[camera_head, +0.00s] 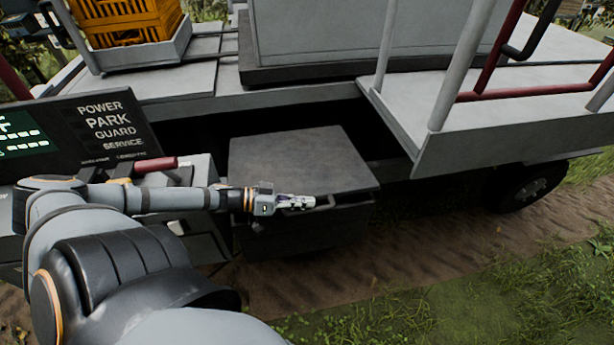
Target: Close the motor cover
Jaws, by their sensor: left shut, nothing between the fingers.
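The motor cover (300,160) is a dark grey flat lid on a dark box (305,233) low on the vehicle's side. The lid lies nearly level over the box, with its right front edge slightly overhanging; I cannot tell whether it is fully seated. My left gripper (308,202) is shut and empty. It is in front of the lid's front edge, near the middle, with its fingers pointing right. I cannot tell whether the fingers touch the lid or the box. My right gripper is not in view.
A control panel (105,125) with a green screen stands at the left, with a red handle (155,165) below it. A grey platform (500,115) with rails juts out at the right above a wheel (530,190). A yellow crate (125,22) stands at the upper left. Grass and dirt lie in front.

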